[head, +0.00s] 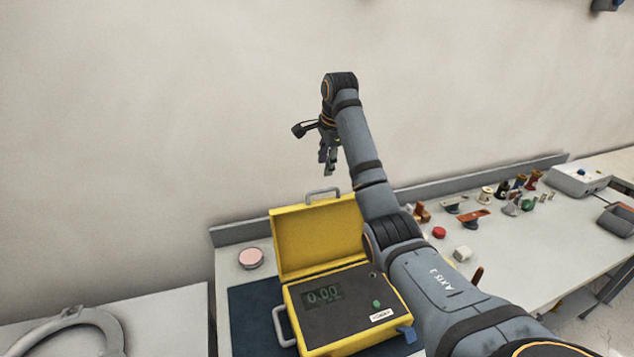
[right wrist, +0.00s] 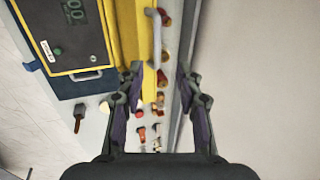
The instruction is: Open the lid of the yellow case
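The yellow case (head: 342,308) stands on the bench, its lid (head: 315,238) raised upright at the back with a grey handle (head: 322,196) on its top edge. Its dark panel with a 0.00 display (head: 321,295) is exposed. My right gripper (head: 328,171) hangs above the lid's top edge, apart from it. In the right wrist view its fingers (right wrist: 161,72) are spread and hold nothing, and the lid handle (right wrist: 156,38) and part of the case panel (right wrist: 75,30) show beyond them. My arm hides the lid's right edge in the head view. My left gripper is not in view.
A pink round piece (head: 251,257) lies left of the case on the bench (head: 540,240). Several small parts, including a red one (head: 439,232), lie to the right. A low grey ledge (head: 480,178) runs along the wall. A grey ring (head: 66,330) lies at lower left.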

